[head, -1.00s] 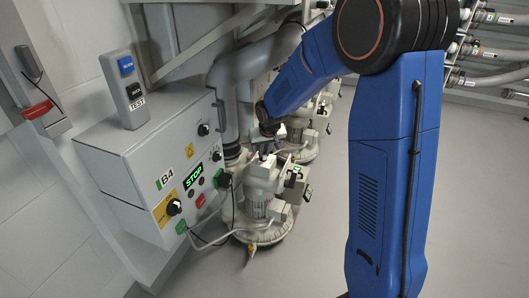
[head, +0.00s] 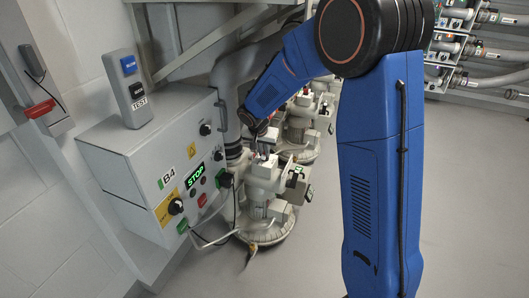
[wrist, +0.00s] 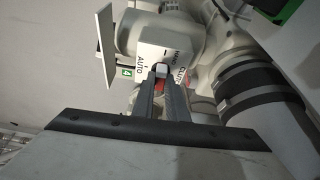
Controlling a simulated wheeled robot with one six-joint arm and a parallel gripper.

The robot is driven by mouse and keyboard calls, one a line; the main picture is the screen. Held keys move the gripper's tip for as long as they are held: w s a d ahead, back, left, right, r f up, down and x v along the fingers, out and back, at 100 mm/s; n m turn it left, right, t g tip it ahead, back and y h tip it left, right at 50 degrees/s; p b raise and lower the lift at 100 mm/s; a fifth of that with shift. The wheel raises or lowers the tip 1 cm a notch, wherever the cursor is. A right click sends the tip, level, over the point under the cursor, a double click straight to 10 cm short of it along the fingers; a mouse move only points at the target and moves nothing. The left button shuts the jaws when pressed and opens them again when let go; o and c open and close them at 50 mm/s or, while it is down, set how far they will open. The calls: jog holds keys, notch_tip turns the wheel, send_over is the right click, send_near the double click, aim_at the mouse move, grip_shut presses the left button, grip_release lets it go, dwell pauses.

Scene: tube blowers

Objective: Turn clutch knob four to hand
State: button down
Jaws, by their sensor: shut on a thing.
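My gripper (wrist: 160,76) is shut on the knob, one finger on each side. The fingers hide part of it, and I cannot tell which word it points to. In the head view, my gripper (head: 263,149) is at the top of the nearest pale blower (head: 262,180); the knob is too small to make out there.
The grey B4 control box (head: 130,165) with a lit STOP display (head: 195,174) is on the wall left of the blower. A test pendant (head: 131,90) stands on it. A second blower (head: 302,130) is behind. A cable hangs beside the near blower. Open floor (head: 300,265) is in front.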

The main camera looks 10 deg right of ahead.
jog(key=shift+m, duration=0.4)
jog(key=c, duration=1.8)
grip_release()
jog(key=shift+o, duration=0.2)
jog(key=v, duration=1.7)
jog(key=shift+w+a+r, duration=0.2)
jog(key=shift+a+r, duration=0.05)
